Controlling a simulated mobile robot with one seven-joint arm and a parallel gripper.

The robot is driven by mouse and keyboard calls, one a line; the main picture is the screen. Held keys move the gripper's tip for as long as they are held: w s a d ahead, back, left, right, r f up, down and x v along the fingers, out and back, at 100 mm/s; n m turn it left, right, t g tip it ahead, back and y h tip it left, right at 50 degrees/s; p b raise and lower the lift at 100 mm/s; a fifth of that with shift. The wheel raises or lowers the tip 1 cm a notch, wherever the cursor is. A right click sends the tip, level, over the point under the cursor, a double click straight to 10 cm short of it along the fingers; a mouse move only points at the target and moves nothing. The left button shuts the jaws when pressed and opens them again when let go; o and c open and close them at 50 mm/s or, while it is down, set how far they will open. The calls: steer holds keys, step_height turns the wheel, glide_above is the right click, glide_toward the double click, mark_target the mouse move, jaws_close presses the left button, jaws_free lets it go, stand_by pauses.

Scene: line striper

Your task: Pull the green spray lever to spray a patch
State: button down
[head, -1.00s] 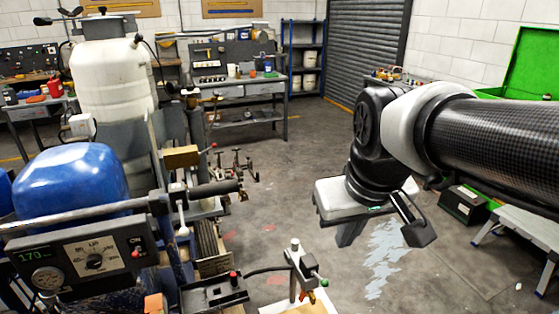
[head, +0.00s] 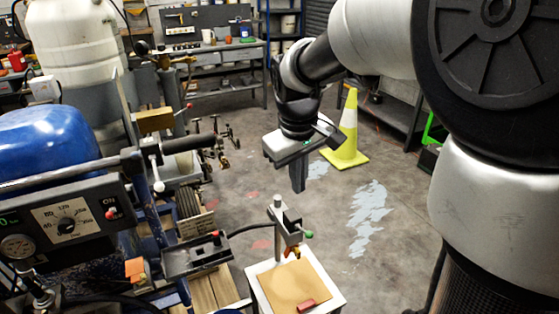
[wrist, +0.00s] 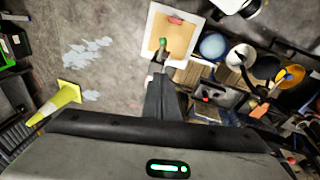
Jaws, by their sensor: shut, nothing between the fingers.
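The spray lever's green knob (head: 308,234) sticks out to the right of a grey head on an upright post (head: 277,225). An orange tip (head: 292,252) shows beneath it. A tan board (head: 297,283) lies on a white stand below. In the wrist view the green knob (wrist: 163,41) is just beyond the fingertips, with the tan board (wrist: 158,27) past it. My gripper (head: 298,188) is shut and empty, pointing down above and behind the lever, apart from it in the head view. In the wrist view the fingers (wrist: 160,80) hide part of the post.
The striper machine with its blue tank (head: 45,150) and control panel (head: 65,220) stands at left. A yellow cone (head: 348,135) stands on the floor behind my gripper. A red block (head: 307,305) lies on the board. The floor right of the stand is open, with pale paint patches (head: 370,212).

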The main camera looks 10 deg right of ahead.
steer(key=b, duration=0.1)
glide_above(305, 233)
steer(key=w+a, duration=0.1)
steer(key=a, duration=0.1)
steer(key=s+a+x, duration=0.1)
steer(key=s+x, duration=0.1)
steer(key=x, duration=0.8)
steer(key=d+f, duration=0.1)
steer(key=s+f, duration=0.1)
steer(key=shift+s+d+f, duration=0.2)
steer(key=shift+d+f, duration=0.15)
steer(key=shift+d, duration=0.05)
